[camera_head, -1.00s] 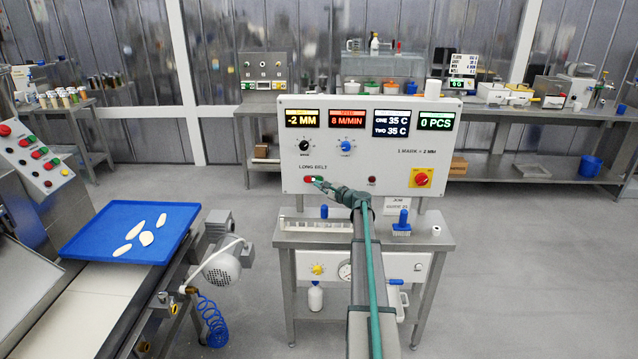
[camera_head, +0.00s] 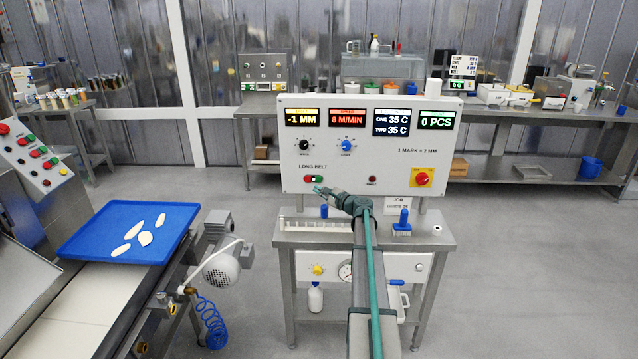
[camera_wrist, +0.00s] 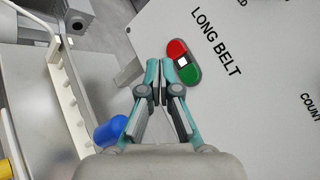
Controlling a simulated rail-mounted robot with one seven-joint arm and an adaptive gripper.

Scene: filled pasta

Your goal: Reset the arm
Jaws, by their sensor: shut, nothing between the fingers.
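My gripper (camera_head: 320,190) is in front of the control panel (camera_head: 400,157), just below the red and green LONG BELT buttons (camera_head: 312,179). It is shut and empty. In the wrist view my gripper's teal fingertips (camera_wrist: 164,62) are together, close to the button pair (camera_wrist: 184,62) with its green half to their right. Whether the tips touch the panel cannot be told. My arm reaches forward over the small steel table. The displays on the panel read -1 MM, 8 M/MIN, 35 C twice and 0 PCS.
The steel table (camera_head: 448,243) carries a clear rack (camera_head: 295,225) and a blue-handled brush (camera_head: 403,222). A blue tray (camera_head: 88,240) with several pale pasta pieces lies on the belt machine at left. Open floor lies at right.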

